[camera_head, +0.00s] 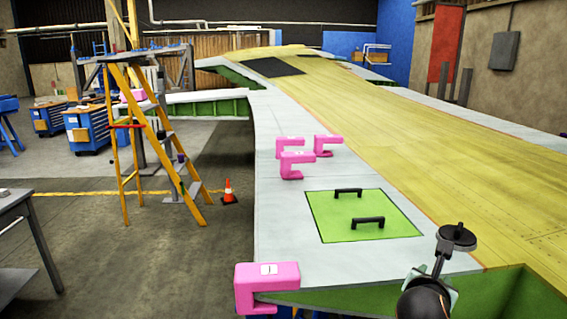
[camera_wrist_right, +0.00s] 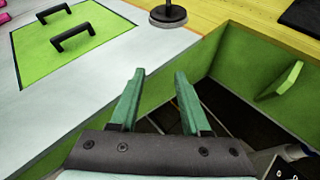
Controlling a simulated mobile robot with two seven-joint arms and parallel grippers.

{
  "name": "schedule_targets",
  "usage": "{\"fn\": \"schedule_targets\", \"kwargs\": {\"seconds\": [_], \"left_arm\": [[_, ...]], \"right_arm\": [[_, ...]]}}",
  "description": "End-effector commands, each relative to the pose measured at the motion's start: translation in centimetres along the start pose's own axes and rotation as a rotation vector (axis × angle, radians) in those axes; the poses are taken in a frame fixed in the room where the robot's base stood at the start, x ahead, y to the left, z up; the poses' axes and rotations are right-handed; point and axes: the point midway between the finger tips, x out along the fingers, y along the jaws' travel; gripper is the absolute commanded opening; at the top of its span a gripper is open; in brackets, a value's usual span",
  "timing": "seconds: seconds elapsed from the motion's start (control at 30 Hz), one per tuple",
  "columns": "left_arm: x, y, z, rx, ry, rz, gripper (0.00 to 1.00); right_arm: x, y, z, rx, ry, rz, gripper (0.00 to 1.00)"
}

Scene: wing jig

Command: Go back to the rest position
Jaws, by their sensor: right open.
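My right gripper (camera_head: 432,281) is at the lower right in the head view, over the near end of the wing by the green-walled opening (camera_head: 510,290). In the right wrist view its two green fingers (camera_wrist_right: 159,88) stand apart with nothing between them. A black round-based piece (camera_head: 457,238) is just beyond it in the head view; it also shows at the top of the right wrist view (camera_wrist_right: 168,15), apart from the fingers. My left gripper is not in view.
A green panel (camera_head: 340,225) with two black handles lies on the wing (camera_head: 285,215). Pink clamps sit on the wing edge, one (camera_head: 266,285) at the near corner and several farther back. A yellow ladder (camera_head: 150,130) and orange cone (camera_head: 228,190) stand on the left floor.

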Motion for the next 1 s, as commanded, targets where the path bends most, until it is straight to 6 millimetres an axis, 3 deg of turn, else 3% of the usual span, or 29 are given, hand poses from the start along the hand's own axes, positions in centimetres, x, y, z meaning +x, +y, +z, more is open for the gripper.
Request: {"fn": "schedule_targets", "kwargs": {"seconds": [0.03, 0.27, 0.47, 0.6, 0.8, 1.0], "left_arm": [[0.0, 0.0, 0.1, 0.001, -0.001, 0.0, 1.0], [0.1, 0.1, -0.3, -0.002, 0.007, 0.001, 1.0], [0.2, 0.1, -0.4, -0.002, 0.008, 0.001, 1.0], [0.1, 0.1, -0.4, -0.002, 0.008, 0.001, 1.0], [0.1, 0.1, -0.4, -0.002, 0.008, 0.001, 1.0], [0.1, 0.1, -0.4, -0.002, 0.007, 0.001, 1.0]], "right_arm": [[0.6, -0.1, -2.4, 0.067, 0.03, 0.025, 0.47], [1.2, -0.1, -13.1, 0.494, 0.212, 0.133, 0.47], [-0.7, -1.6, -23.1, 0.977, 0.448, 0.13, 0.47], [-3.2, -3.5, -29.4, 1.342, 0.619, 0.048, 0.47], [-7.9, -7.0, -36.6, 1.873, 0.82, -0.18, 0.47], [-11.6, -9.8, -40.2, 2.254, 0.909, -0.405, 0.47]]}}
